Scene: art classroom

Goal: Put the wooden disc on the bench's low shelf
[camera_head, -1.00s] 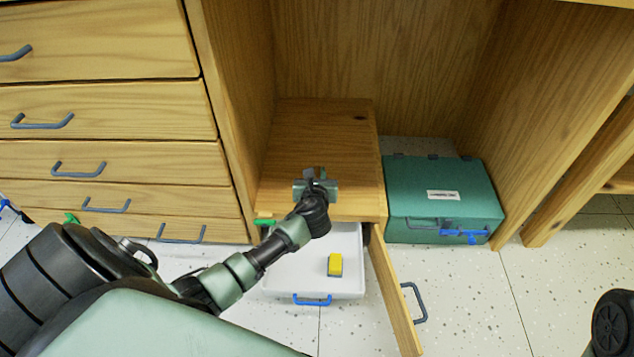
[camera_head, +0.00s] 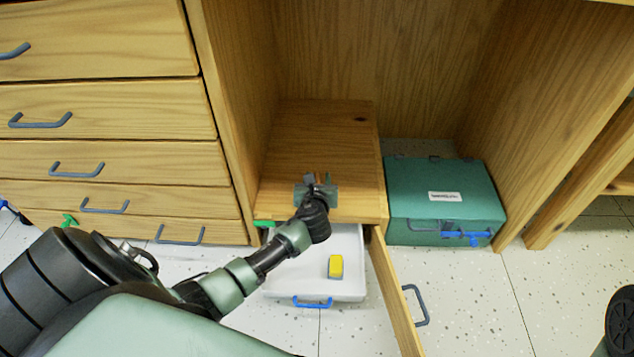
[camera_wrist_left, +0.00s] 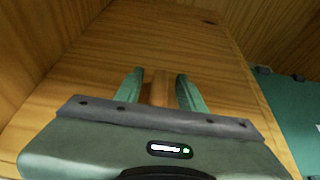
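The wooden disc (camera_wrist_left: 159,88) shows in the left wrist view as a brown upright shape between my left fingers, with a narrow gap on each side. The fingers hide part of it, and I cannot make it out in the head view. My left gripper (camera_head: 319,179) is open around it over the front part of the low shelf (camera_head: 285,150); it also shows in the left wrist view (camera_wrist_left: 160,86). How the disc touches the shelf is hard to see. My right gripper is not in view.
A green case (camera_head: 440,190) stands right of the shelf. Below the shelf are a white tray (camera_head: 345,287) holding a yellow block (camera_head: 335,266) and an open wooden door (camera_head: 393,290). Drawers (camera_head: 100,120) are at left. The shelf's back is clear.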

